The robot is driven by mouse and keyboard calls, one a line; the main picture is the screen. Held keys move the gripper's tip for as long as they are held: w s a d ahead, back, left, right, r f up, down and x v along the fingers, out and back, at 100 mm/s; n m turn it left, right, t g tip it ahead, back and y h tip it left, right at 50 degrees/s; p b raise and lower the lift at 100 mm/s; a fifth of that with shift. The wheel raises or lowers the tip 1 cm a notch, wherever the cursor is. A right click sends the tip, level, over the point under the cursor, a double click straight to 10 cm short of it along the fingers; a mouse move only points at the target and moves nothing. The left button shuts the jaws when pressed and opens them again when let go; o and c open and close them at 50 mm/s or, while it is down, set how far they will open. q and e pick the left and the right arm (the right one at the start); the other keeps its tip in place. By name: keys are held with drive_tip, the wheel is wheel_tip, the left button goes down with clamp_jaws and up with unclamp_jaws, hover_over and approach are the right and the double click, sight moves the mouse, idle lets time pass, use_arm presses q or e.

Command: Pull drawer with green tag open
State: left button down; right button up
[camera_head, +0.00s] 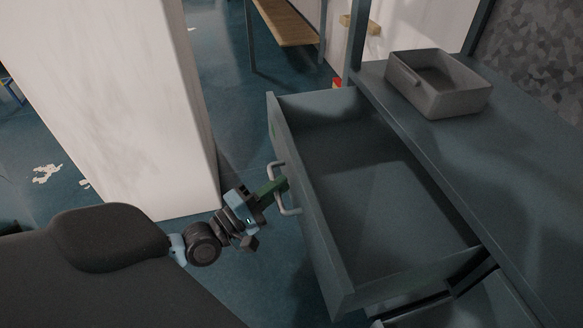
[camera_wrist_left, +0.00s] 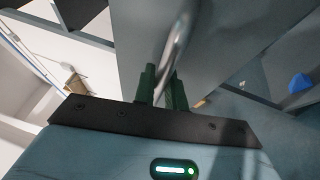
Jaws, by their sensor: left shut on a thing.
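The grey-blue drawer (camera_head: 325,220) is pulled out from the cabinet and its empty inside shows in the head view. A small green patch, perhaps the tag, shows on its front near the upper left end. Its metal handle (camera_head: 279,190) is on the front face. My left gripper (camera_head: 279,185) has its green fingers shut on the handle. In the left wrist view the fingers (camera_wrist_left: 162,88) close around the curved metal handle (camera_wrist_left: 176,50). My right gripper is not in view.
A grey open bin (camera_head: 438,98) stands on the cabinet top (camera_head: 500,150). A white pillar (camera_head: 120,100) stands left of the drawer. Another drawer (camera_head: 450,305) shows below the open one. A wooden-topped bench (camera_head: 287,22) is at the back. Blue floor is clear between pillar and drawer.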

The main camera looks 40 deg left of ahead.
use_arm(q)
drive_tip(key=shift+s+a, duration=0.15)
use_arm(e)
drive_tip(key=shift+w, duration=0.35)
use_arm(q)
drive_tip(key=c, duration=1.7)
unclamp_jaws()
drive_tip(key=shift+c, duration=0.2)
drive_tip(key=shift+s, duration=0.1)
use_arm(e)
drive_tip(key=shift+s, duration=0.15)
use_arm(q)
drive_tip(key=v, duration=0.7)
drive_tip(key=shift+s+a, duration=0.15)
drive_tip(key=shift+s, duration=0.2)
